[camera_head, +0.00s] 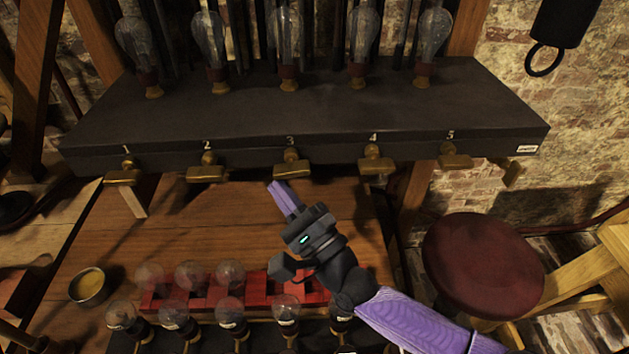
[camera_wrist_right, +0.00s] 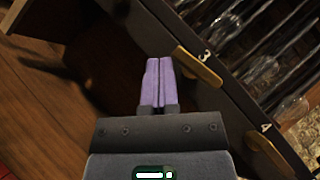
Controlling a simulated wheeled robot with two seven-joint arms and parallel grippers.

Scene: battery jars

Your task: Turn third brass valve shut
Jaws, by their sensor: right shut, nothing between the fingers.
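The third brass valve (camera_head: 291,165) is on the front of the dark shelf, under the number 3, with its handle lying roughly level. It also shows in the right wrist view (camera_wrist_right: 196,68), just right of my fingertips. My right gripper (camera_head: 277,187) is shut and empty, its purple fingers just below and left of the third valve's handle. In the right wrist view the closed fingers (camera_wrist_right: 156,62) are side by side near the handle; whether they touch it I cannot tell. My left gripper is not in view.
Valves one (camera_head: 123,175), two (camera_head: 206,172), four (camera_head: 375,162) and five (camera_head: 455,159) flank it. Glass bulbs stand on the dark shelf (camera_head: 330,115). Below are a red rack (camera_head: 312,290) with bulbs, a small bowl (camera_head: 89,286) and a round stool (camera_head: 480,265).

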